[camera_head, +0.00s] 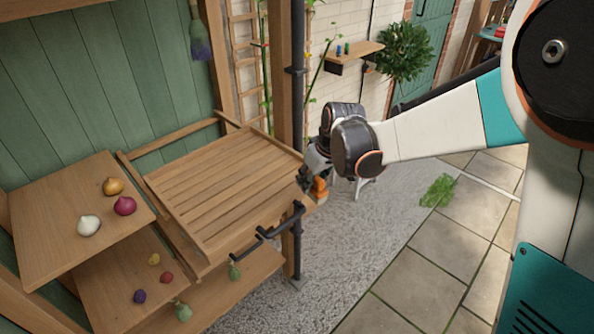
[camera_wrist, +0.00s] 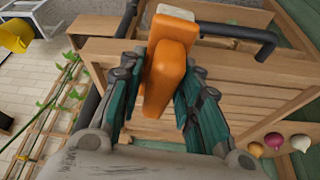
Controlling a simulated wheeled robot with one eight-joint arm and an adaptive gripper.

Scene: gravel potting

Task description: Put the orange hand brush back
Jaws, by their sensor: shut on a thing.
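The orange hand brush (camera_wrist: 165,62) is between the teal fingers of my gripper (camera_wrist: 160,85), which is shut on it in the wrist view. A pale part of the brush shows at its far end. In the head view the brush (camera_head: 320,187) is a small orange shape at the right corner of the slatted wooden bench (camera_head: 225,180), beside the dark post. My gripper (camera_head: 310,178) is there too, partly hidden by my wrist. I cannot tell whether the brush touches the bench.
A black rail (camera_head: 270,230) runs along the bench front, close by the brush. Shelves at the left hold onions (camera_head: 124,205) and other small bulbs. A dark post (camera_head: 297,90) stands behind the gripper. Gravel (camera_head: 350,235) and paving lie open to the right.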

